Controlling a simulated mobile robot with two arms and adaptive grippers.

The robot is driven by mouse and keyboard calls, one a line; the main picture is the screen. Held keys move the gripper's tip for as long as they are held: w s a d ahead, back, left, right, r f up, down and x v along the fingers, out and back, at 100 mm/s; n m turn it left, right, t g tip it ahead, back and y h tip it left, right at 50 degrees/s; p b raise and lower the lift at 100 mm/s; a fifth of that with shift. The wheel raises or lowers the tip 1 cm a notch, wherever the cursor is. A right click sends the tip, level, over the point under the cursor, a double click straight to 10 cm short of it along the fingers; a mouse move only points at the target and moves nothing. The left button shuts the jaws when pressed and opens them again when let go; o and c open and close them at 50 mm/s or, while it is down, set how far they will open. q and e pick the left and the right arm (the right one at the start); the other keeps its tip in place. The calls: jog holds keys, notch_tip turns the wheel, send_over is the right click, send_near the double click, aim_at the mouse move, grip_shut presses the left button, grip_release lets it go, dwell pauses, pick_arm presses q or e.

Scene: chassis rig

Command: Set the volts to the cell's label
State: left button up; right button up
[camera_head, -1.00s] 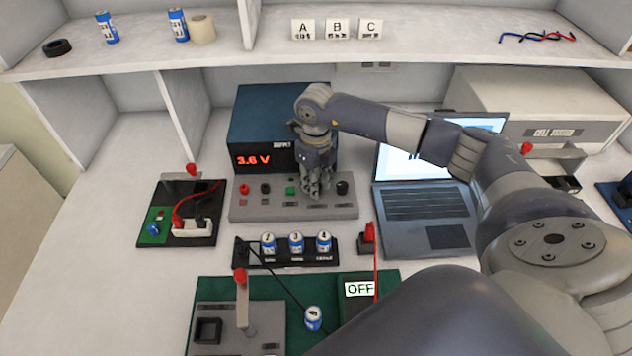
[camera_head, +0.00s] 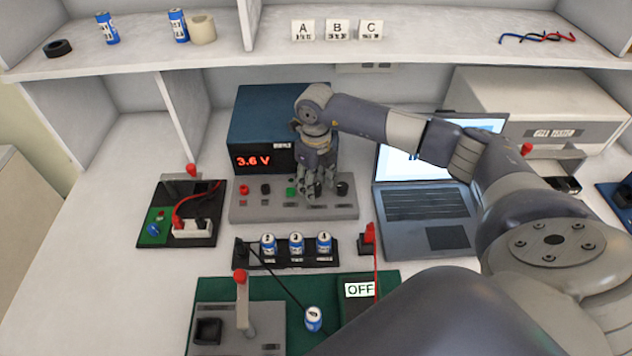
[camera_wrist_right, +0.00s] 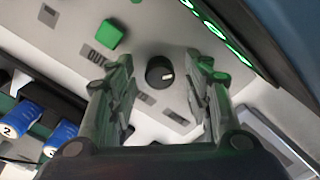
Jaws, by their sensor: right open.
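The blue power supply (camera_head: 262,118) shows 3.6 V in red on its display (camera_head: 253,160). Its grey control panel (camera_head: 250,211) carries a red and a black post, a green button (camera_head: 291,192) and a black knob (camera_head: 342,188). My right gripper (camera_head: 318,192) is low over the panel, right of the green button. In the right wrist view its open fingers (camera_wrist_right: 160,92) stand either side of a black knob (camera_wrist_right: 160,73), apart from it. I cannot tell whether this is the same knob. A blue cell (camera_head: 313,319) is on the green mat; its label is unreadable. My left gripper is out of view.
Several blue cells sit in a black rack (camera_head: 290,258) in front of the panel. A laptop (camera_head: 425,215) stands close to the right. A box reading OFF (camera_head: 359,289) and a grey lever fixture (camera_head: 262,325) are on the mat. A shelf (camera_head: 260,56) runs above.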

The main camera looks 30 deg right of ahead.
aim_at(316, 186)
notch_tip(316, 186, up, 12)
dwell(0.6)
dwell(0.4)
